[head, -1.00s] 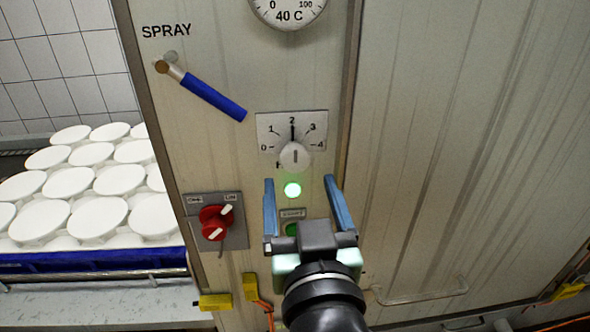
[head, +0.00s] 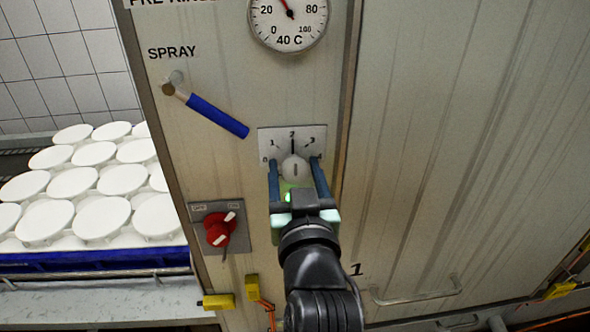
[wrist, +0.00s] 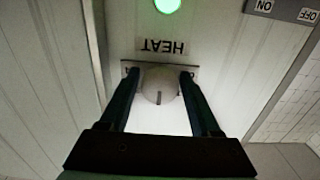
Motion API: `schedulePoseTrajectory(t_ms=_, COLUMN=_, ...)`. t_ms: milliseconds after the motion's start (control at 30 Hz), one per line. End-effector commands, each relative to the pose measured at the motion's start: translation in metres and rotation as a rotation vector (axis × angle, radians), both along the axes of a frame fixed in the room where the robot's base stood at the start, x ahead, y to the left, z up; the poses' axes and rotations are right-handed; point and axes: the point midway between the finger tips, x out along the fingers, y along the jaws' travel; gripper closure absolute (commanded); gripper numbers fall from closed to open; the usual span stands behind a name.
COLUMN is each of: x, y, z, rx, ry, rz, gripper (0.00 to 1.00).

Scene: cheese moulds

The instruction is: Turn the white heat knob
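The white heat knob (head: 295,168) sits on a white scale plate (head: 306,134) on the cabinet front; the plate's pointer line stands at 2. It also shows in the wrist view as a round knob (wrist: 159,86) with a dark mark, beside the upside-down HEAT label (wrist: 162,46). My gripper (head: 295,167) is open, with one blue finger on each side of the knob. In the wrist view the fingertips (wrist: 157,74) flank the knob closely; I cannot tell whether they touch it.
A blue-handled spray lever (head: 217,116) is up and left of the knob. A red switch (head: 218,230) is at lower left. A temperature gauge (head: 290,14) is above. White moulds (head: 70,182) stand at left. The cabinet panel (head: 450,150) at right is clear.

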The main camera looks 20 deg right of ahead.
Motion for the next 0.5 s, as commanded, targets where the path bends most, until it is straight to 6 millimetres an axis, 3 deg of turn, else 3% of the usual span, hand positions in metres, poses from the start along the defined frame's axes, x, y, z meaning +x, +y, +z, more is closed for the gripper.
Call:
schedulePoseTrajectory(t_ms=33, x=-0.0001, y=0.0, z=0.0, rx=0.0, ry=0.0, rz=0.0, gripper=0.47)
schedulePoseTrajectory(t_ms=333, x=-0.0002, y=0.0002, z=0.0, rx=0.0, ry=0.0, rz=0.0, gripper=1.0)
schedulePoseTrajectory(t_ms=500, x=-0.0003, y=-0.0003, z=-0.0017, rx=0.034, ry=-0.011, rz=-0.001, gripper=1.0)
